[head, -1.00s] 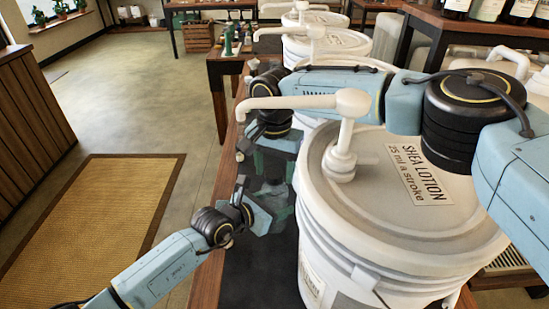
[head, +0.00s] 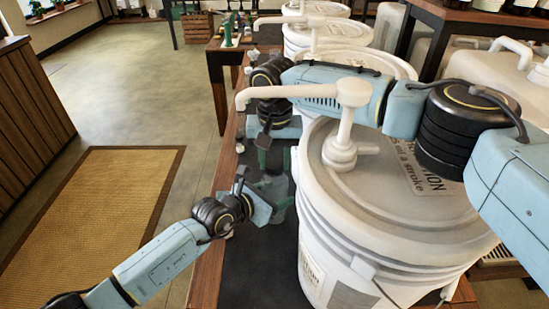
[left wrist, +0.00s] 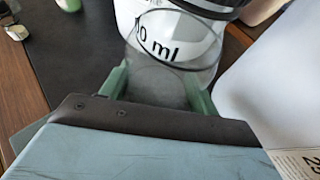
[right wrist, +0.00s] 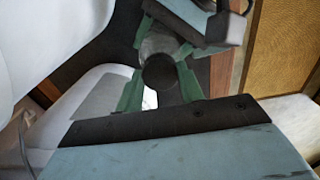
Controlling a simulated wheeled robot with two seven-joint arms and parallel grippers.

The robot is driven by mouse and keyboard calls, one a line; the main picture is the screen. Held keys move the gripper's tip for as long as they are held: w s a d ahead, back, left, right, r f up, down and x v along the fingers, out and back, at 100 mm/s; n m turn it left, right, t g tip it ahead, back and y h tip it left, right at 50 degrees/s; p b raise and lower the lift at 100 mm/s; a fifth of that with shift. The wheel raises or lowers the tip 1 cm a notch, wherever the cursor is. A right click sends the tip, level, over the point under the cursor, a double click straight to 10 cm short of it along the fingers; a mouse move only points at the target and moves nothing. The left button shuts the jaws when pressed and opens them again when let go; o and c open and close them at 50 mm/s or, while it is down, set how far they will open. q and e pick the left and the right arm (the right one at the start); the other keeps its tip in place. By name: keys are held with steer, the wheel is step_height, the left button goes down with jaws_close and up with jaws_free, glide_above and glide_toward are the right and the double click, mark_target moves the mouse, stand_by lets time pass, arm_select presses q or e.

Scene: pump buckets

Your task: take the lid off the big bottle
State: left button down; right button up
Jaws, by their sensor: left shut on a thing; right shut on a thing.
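The big bottle (head: 277,207) is clear and stands out faintly against the dark counter, left of the front bucket. My left gripper (head: 272,193) is shut on its side; the green fingers (left wrist: 160,92) flank it in the left wrist view. My right gripper (head: 274,160) is above, pointing down. In the right wrist view its green fingers are shut on a round black lid (right wrist: 159,72), with greyish clear bottle wall beyond. I cannot tell whether the lid still touches the bottle; the right gripper mostly hides it in the head view.
The large white bucket (head: 345,225) with a pump (head: 350,120) stands close to the right of both grippers, its spout reaching over my right wrist. More pump buckets (head: 335,65) stand behind. The counter's wooden edge (head: 210,255) runs along the left, with open floor beyond.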

steer(key=shift+n, duration=1.2)
steer(key=o, duration=1.1)
